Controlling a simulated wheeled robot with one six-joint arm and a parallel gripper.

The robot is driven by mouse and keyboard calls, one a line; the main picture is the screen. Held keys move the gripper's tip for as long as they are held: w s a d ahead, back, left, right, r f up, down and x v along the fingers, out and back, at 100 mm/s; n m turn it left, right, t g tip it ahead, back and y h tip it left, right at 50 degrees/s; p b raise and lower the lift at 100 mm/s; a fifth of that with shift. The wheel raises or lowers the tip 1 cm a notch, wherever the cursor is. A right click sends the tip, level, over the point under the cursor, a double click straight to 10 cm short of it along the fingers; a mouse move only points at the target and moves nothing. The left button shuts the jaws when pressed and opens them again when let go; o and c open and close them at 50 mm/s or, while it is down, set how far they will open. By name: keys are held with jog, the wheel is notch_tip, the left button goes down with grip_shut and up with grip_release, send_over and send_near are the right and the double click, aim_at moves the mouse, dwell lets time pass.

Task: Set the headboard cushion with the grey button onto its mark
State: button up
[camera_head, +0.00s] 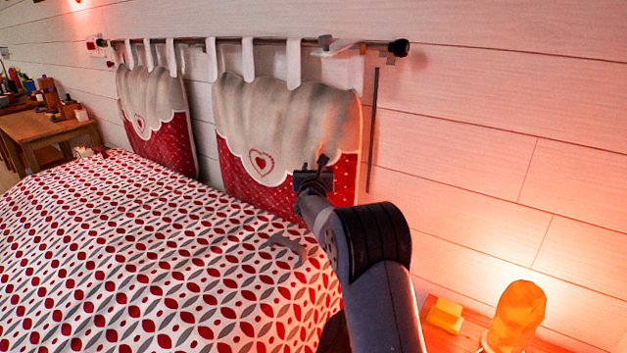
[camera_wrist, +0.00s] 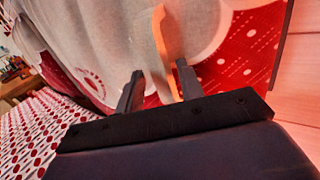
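Two headboard cushions hang by white loops from a dark rod. The right cushion (camera_head: 285,120) is grey-beige above and dotted red below, with a heart on its scallop; the left cushion (camera_head: 155,105) looks alike. I cannot make out a grey button on either. A thin dark vertical strip (camera_head: 374,130) is on the wall right of the right cushion; I cannot tell if it is the mark. My gripper (camera_head: 322,162) is at the right cushion's lower right. In the wrist view, its fingers (camera_wrist: 160,78) stand apart, with a pale orange-lit strip (camera_wrist: 161,35) by the right finger; grip is unclear.
The rod (camera_head: 270,42) runs along the wall, with a grey piece (camera_head: 333,46) near its right end. The patterned bed (camera_head: 130,250) fills the left below the cushions. A glowing lamp (camera_head: 518,315) and yellow block (camera_head: 445,315) stand at lower right.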

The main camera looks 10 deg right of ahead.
jog(key=s+a+b, duration=0.2)
jog(key=s, duration=0.7)
jog(key=shift+s, duration=0.3)
jog(key=w, duration=0.3)
jog(key=w+d+p, duration=0.1)
jog(key=w, duration=0.2)
jog(key=w+d+p, duration=0.1)
jog(key=w, duration=0.2)
jog(key=shift+w, duration=0.35)
jog(key=shift+w+d+p, duration=0.15)
jog(key=shift+w+p, duration=0.3)
jog(key=shift+w, duration=0.1)
jog(key=shift+w+a, duration=0.15)
jog(key=shift+a, duration=0.05)
jog(key=shift+f, duration=0.1)
